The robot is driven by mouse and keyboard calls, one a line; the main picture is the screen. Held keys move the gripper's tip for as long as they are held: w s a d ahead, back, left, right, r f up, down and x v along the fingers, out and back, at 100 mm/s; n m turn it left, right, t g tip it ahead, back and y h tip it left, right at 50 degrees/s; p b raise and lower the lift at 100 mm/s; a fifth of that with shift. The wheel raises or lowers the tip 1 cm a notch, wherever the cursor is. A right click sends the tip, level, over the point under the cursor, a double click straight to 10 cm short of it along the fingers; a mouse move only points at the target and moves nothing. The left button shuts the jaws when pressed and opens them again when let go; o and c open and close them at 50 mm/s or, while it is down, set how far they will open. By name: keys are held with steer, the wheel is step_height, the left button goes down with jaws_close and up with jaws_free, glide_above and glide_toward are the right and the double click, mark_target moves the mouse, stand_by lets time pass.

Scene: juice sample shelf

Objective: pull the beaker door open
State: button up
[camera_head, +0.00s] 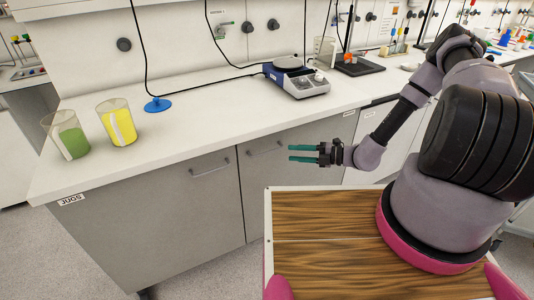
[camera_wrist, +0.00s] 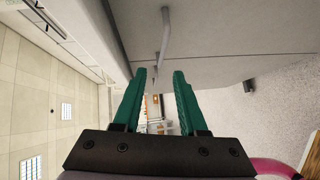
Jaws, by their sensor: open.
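The grey cabinet under the counter has two closed doors in the head view: a left door (camera_head: 165,215) with a bar handle (camera_head: 210,170) and a right door (camera_head: 292,185) with a bar handle (camera_head: 265,148). A label reading JUGS (camera_head: 71,200) is at the left counter edge; other small labels (camera_head: 348,114) are too small to read. My gripper (camera_head: 290,153), with green fingers, points left in front of the right door, close to its handle. In the wrist view my gripper (camera_wrist: 159,75) is open and empty, and a grey bar handle (camera_wrist: 166,35) shows ahead of the fingertips.
On the white counter (camera_head: 200,110) stand a beaker with green content (camera_head: 68,138), a beaker with yellow content (camera_head: 118,124) and a hotplate (camera_head: 297,78). A wood-topped surface (camera_head: 325,240) lies below my arm. Floor is free in front of the left door.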

mark_target(267, 153)
steer(key=x, duration=1.1)
steer(key=shift+w+f, duration=0.1)
steer(key=shift+f, duration=0.15)
steer(key=shift+c, duration=0.4)
jaws_close()
steer(key=shift+d, duration=0.1)
stand_by(0.6)
